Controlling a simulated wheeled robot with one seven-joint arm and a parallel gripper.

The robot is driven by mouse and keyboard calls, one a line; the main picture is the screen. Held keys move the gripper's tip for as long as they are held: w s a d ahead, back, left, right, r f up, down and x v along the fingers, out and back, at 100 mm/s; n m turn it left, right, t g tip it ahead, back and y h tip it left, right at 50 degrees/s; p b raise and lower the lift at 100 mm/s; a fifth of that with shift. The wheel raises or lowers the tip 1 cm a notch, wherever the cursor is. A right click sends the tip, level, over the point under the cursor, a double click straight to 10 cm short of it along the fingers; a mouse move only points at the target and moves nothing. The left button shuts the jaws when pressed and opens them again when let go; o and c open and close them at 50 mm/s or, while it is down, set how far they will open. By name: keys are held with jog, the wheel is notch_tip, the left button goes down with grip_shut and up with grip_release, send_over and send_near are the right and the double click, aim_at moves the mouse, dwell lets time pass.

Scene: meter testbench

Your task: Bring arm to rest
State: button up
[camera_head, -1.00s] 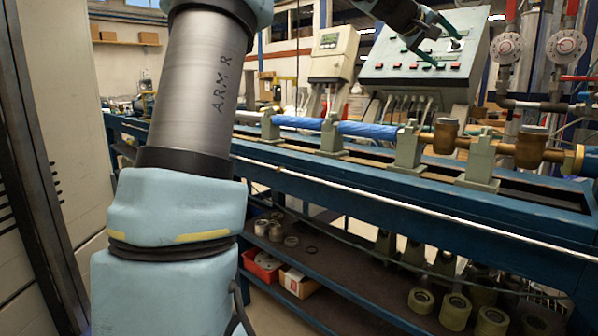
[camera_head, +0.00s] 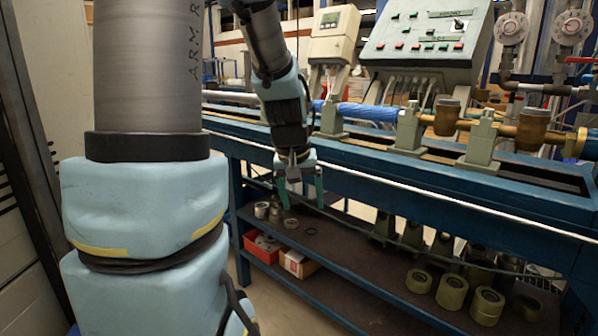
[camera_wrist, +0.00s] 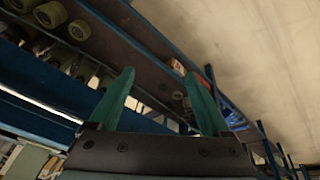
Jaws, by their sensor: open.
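My gripper (camera_head: 301,193) hangs pointing down in front of the blue bench in the head view, its two green fingers apart and nothing between them. In the wrist view my gripper (camera_wrist: 160,95) shows both green fingers spread wide and empty. My arm folds down from the upper left of the head view and hides part of the bench's left end. The blue testbench (camera_head: 400,185) runs across the view behind my gripper.
A control panel (camera_head: 425,40) and a meter box (camera_head: 332,40) stand behind the bench. Brass fittings (camera_head: 532,130) sit on the bench at right. The lower shelf (camera_head: 370,270) holds several rings, a red bin (camera_head: 263,250) and a small box (camera_head: 298,263). Floor shows in front.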

jog(key=s+a+f+g+y+p, duration=0.15)
jog(key=s+a+f, duration=0.25)
jog(key=s+a, duration=0.5)
notch_tip(320, 180, up, 13)
jog(key=s+d+p, duration=0.1)
jog(key=p, duration=1.2)
jog(key=shift+d+r, duration=0.2)
jog(key=shift+d, duration=0.1)
